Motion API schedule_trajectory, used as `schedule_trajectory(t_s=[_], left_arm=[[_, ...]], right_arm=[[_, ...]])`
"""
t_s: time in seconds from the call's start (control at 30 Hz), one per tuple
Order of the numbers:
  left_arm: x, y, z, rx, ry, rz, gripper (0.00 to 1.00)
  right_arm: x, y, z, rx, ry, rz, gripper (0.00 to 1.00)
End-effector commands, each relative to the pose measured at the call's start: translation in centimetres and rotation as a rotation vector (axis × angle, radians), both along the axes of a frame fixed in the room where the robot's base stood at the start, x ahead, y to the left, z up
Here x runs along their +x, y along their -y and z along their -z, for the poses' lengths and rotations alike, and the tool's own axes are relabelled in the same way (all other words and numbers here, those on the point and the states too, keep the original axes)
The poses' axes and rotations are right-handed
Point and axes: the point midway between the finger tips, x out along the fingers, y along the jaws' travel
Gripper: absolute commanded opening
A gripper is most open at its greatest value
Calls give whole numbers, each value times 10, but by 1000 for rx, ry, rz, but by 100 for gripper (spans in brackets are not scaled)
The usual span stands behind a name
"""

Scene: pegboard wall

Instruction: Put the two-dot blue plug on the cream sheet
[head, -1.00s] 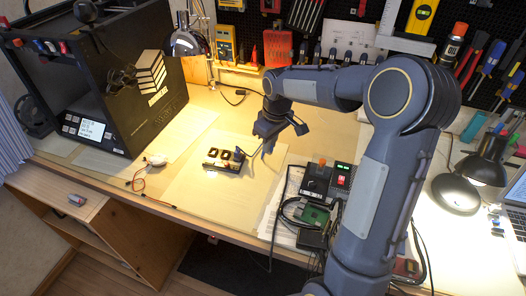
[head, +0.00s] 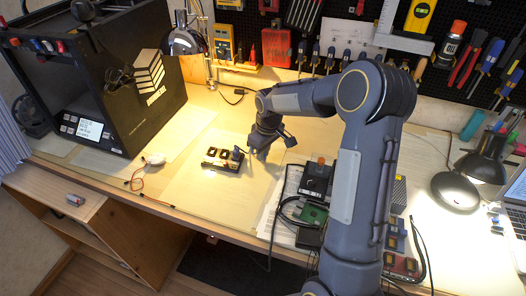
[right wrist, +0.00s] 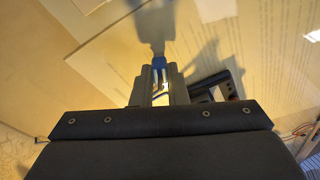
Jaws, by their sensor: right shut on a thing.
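The cream sheet (head: 197,190) lies on the bench in the head view. A dark block with square openings (head: 219,163) stands on it. A small blue piece (head: 237,153) shows at the block's right end. My right gripper (head: 254,155) points down just right of the block. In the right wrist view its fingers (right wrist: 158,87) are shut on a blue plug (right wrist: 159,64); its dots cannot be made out. Part of the dark block (right wrist: 238,84) shows to the right of the fingers. My left gripper is not in view.
A black printer-like box (head: 120,85) stands at the left. Right of the sheet are a dark device (head: 317,180), a green circuit board (head: 315,211) and cables. A desk lamp (head: 186,42) stands behind. The sheet's front and left parts are clear.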

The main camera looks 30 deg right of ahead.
Motion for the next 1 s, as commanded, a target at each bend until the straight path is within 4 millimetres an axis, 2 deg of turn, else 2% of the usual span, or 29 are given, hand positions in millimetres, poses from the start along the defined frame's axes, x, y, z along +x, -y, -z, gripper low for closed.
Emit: schedule_trajectory(t_s=[0.03,0.17,0.43,0.57,0.67,1.0], left_arm=[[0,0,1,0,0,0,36],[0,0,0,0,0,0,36],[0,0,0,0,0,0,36],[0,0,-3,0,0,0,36],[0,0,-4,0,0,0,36],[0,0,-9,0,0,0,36]], right_arm=[[0,0,1,0,0,0,17],[0,0,1,0,0,0,34],[0,0,0,0,0,0,35],[0,0,-8,0,2,0,35],[-2,1,-24,-1,4,1,35],[-12,4,-95,0,4,0,35]])
